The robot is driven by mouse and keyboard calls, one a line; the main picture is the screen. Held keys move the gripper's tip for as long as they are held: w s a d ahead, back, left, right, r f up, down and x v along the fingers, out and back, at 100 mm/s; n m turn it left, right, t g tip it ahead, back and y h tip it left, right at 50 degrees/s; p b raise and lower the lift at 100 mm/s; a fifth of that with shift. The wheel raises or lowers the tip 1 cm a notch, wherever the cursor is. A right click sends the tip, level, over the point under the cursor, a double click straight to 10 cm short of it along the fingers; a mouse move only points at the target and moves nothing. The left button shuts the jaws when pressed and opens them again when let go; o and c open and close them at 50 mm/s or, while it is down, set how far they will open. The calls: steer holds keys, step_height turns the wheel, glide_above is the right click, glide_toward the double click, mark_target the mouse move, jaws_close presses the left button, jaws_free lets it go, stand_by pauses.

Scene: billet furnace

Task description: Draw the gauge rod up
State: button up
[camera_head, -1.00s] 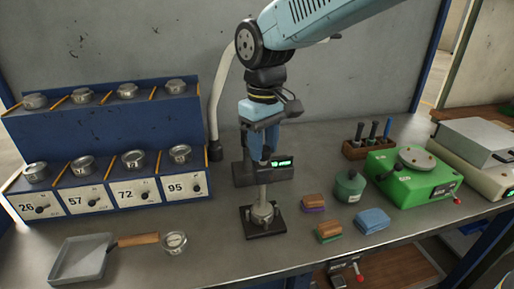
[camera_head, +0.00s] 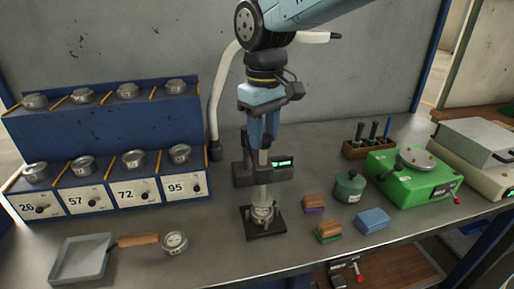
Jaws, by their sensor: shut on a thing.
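The gauge rod (camera_head: 263,180) is a grey upright rod at the middle of the bench. Its lower end stands over a small round metal cup (camera_head: 263,213) on a dark square base plate (camera_head: 264,231); whether it touches the cup I cannot tell. A dark gauge body with a green-lit display (camera_head: 282,164) stands at the rod. My gripper (camera_head: 263,147) points straight down above the cup and is shut on the upper part of the rod. Its fingertips partly hide the rod's top.
At left is a blue rack (camera_head: 105,125) with lidded tins and numbered bays. To the right are coloured blocks (camera_head: 328,231), a green pot (camera_head: 350,186), a green machine (camera_head: 412,178) and a tool holder (camera_head: 368,149).

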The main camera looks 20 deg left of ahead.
steer(key=shift+s+a+r, duration=0.1)
steer(key=shift+s+r, duration=0.05)
steer(key=shift+r, duration=2.6)
steer(key=o, duration=0.6)
steer(key=shift+c, duration=0.2)
steer(key=o, duration=0.3)
step_height(320, 180, up, 6)
